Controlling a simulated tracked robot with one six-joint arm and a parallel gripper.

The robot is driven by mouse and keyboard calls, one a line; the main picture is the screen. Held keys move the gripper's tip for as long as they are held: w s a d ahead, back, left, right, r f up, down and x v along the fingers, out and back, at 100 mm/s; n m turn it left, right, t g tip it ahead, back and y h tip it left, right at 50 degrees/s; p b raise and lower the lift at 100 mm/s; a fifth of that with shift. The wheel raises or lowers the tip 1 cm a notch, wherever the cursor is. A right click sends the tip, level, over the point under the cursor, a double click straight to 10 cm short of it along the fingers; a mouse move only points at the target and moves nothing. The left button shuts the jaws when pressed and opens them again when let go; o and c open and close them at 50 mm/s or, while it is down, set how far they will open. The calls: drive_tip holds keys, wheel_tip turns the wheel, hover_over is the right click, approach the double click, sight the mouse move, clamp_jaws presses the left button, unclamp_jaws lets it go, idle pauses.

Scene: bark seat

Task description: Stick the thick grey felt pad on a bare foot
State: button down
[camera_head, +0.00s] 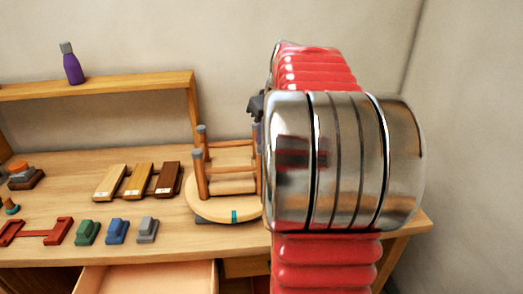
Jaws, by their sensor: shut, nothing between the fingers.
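An upside-down stool stands on the bench, its round pale wooden seat (210,208) low and its legs (201,180) pointing up. Two left legs end in blue-grey tips; I cannot tell whether these are pads. Another leg at the right is partly hidden by my arm. My gripper (256,105) shows only as a small dark part at the arm's left edge, near the top of that right leg. It is shut and holds nothing; its fingertips are mostly hidden. I cannot pick out the thick grey felt pad for certain; a grey block (147,229) lies on the bench.
Green (87,231) and blue (117,231) blocks, a red tool (40,232) and three wooden bars (140,181) lie left of the stool. A shelf (120,86) holds a purple bottle (72,65). An open drawer (150,278) juts out in front.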

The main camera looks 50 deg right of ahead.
drive_tip(key=shift+f, duration=0.7)
idle(1.5)
drive_tip(key=shift+r, duration=3.15)
drive_tip(key=shift+d+m, duration=0.15)
drive_tip(key=shift+m, duration=0.25)
drive_tip(key=s+a+f+n, duration=0.1)
drive_tip(key=s+a+f, duration=0.3)
drive_tip(key=a, duration=0.8)
drive_tip(key=s+a+f+n, duration=0.1)
drive_tip(key=s+a+f, duration=0.3)
drive_tip(key=a, duration=0.9)
drive_tip(key=s+a+f+t, duration=0.1)
drive_tip(key=s+a+f, duration=0.3)
drive_tip(key=a, duration=0.9)
drive_tip(key=shift+s+n+y, duration=0.4)
drive_tip(key=shift+s, duration=0.65)
